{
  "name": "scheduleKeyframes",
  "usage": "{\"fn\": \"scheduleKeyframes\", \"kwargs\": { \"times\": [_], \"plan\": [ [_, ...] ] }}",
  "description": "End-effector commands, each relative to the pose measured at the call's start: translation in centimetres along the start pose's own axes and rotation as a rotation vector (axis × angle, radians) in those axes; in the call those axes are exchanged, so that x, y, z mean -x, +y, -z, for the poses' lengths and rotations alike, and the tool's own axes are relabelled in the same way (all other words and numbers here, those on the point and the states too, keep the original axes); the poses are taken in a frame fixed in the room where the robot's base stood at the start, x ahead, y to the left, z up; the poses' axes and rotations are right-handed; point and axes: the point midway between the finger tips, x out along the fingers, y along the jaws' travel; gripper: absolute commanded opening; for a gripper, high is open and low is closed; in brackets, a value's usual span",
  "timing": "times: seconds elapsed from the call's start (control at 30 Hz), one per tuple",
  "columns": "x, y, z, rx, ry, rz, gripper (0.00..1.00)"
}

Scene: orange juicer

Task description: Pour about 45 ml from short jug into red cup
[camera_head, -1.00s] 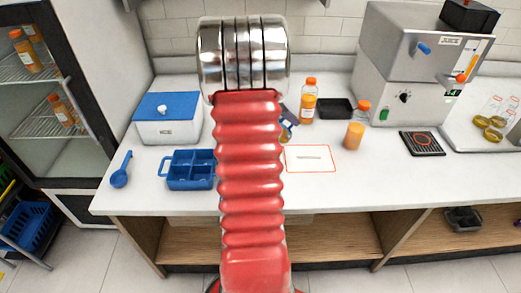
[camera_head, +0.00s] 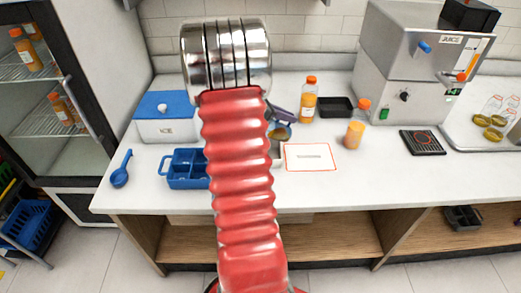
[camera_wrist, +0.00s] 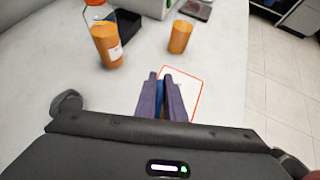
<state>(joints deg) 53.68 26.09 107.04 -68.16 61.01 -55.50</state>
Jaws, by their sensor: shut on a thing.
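My gripper (camera_head: 284,117) shows just right of my red arm in the head view, above the counter near the white card. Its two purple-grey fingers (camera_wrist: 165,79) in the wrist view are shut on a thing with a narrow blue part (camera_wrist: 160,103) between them. Most of this held thing is hidden. In the head view a small yellow-orange patch (camera_head: 281,132) shows just below the gripper; I cannot tell whether it belongs to the short jug. I cannot make out a red cup in either view; my arm covers part of the counter.
An orange-capped juice bottle (camera_head: 308,103) and a partly filled one (camera_head: 355,132) stand right of the gripper. A black tray (camera_head: 336,107), white card (camera_head: 310,157), blue divided caddy (camera_head: 187,182), ice box (camera_head: 167,130), blue scoop (camera_head: 121,170) and juicer (camera_head: 405,75) share the counter.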

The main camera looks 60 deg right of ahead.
Motion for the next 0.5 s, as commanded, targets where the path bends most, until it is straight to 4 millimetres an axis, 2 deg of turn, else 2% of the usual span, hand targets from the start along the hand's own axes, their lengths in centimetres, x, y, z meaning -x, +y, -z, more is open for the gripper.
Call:
{"fn": "scheduleKeyframes", "kwargs": {
  "times": [0.5],
  "plan": [
    [0.23, 0.02, 0.27, 0.001, -0.045, 0.000, 0.00]
  ]
}}
